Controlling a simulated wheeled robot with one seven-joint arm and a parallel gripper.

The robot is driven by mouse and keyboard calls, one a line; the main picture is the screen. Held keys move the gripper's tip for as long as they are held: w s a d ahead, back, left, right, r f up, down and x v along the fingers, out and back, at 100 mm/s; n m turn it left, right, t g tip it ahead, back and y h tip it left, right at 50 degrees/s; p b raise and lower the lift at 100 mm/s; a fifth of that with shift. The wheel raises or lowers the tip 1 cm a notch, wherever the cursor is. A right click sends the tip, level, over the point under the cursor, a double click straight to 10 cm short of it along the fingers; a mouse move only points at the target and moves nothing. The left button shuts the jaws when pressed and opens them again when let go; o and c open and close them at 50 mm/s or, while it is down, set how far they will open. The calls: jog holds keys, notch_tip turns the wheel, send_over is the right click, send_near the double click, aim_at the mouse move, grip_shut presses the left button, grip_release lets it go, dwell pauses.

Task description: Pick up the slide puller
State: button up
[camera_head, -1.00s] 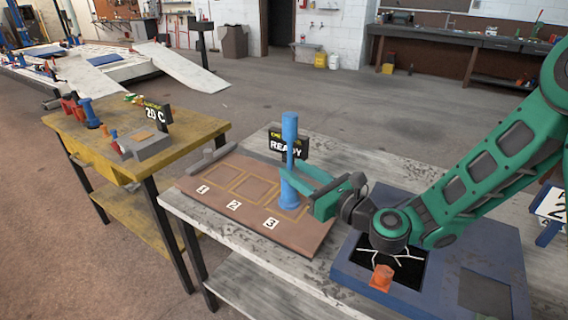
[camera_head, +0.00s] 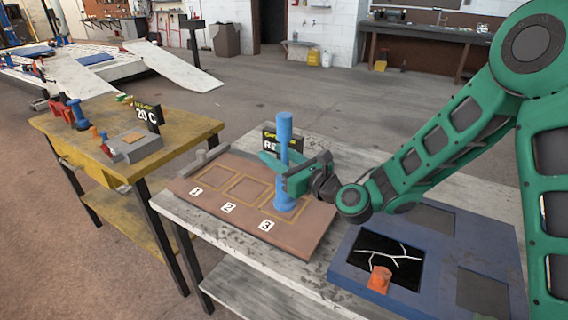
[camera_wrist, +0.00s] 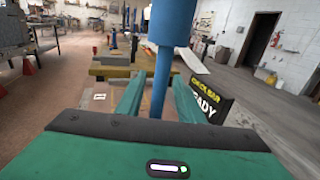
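The slide puller (camera_head: 284,136), a blue upright tool with a thick upper cylinder, a thinner shaft and a wide foot, stands on the brown board at the square marked 3. My gripper (camera_head: 281,170) reaches it from the right, level, with its green fingers on either side of the shaft. In the wrist view the blue shaft (camera_wrist: 161,80) stands between the two fingers (camera_wrist: 160,98), below the thick part. Narrow gaps seem to show beside the shaft, so the gripper looks open around it. The foot is hidden in the wrist view.
The brown board (camera_head: 300,239) has outlined squares numbered 1 to 3. A black "READY" sign (camera_head: 269,140) stands close behind the tool. A blue panel (camera_head: 345,277) with dark recesses and an orange piece (camera_head: 379,280) lies at right. A yellow table (camera_head: 70,143) stands at left.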

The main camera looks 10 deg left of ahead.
jog(key=shift+s+a, duration=0.1)
jog(key=shift+a, duration=0.05)
grip_shut()
dwell(1.2)
